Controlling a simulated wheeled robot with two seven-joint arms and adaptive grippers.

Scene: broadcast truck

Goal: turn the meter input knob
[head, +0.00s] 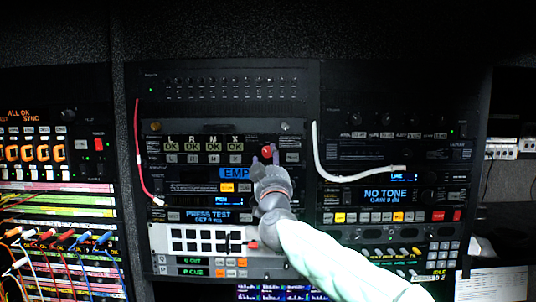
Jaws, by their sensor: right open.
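My right gripper (265,162) reaches up from the lower right to the middle rack. Its two fingers are apart and empty, with the tips just below a red round control (267,151). I cannot tell whether they touch it. No label marks which control is the meter input knob. A dark knob (427,194) sits beside the NO TONE display (385,194) on the right rack. My gripper and arm hide part of the middle panels. My left gripper is not in view.
A PRESS TEST display (208,216) is left of my wrist. A red cable (138,150) hangs on the middle rack's left side. A white cable (318,155) curves across the right rack. Several coloured patch cables (70,240) stick out at the lower left.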

